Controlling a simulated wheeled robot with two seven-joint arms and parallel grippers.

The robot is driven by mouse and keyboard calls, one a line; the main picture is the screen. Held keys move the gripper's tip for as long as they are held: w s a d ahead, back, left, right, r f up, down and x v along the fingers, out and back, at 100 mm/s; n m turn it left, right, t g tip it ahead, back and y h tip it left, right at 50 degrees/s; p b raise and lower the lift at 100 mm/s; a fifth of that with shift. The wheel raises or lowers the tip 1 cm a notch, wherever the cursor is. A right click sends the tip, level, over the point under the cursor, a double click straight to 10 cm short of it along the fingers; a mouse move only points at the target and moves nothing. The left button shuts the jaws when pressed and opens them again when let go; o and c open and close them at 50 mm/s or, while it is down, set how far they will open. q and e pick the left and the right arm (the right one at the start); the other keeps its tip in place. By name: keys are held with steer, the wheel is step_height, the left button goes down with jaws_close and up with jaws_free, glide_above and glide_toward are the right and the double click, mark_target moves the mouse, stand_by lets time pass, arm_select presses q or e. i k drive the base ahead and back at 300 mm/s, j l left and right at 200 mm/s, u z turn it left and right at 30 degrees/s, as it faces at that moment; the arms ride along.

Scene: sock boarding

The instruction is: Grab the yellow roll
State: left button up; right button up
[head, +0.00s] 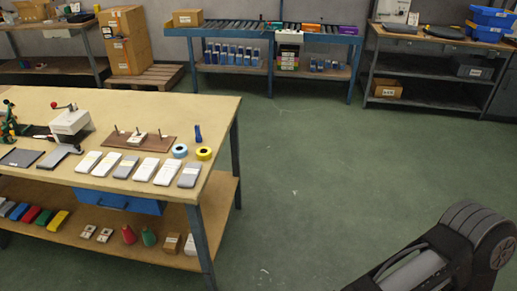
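The yellow roll (204,153) lies flat near the right edge of the wooden workbench top (213,113). A light blue roll (180,151) lies just left of it, a little apart. A small dark blue upright item (198,133) stands behind the yellow roll. No gripper shows in the head view. Part of my own arm fills the bottom right corner, with its gripper out of the picture.
Several flat grey and white packs (146,169) line the bench's front edge. A brown board with pegs (139,140) and a white machine (70,121) stand behind them. Green floor (310,170) is open right of the bench. A roller conveyor (262,31) stands at the back.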

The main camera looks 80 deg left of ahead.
mark_target(204, 153)
steer(key=u, duration=3.4)
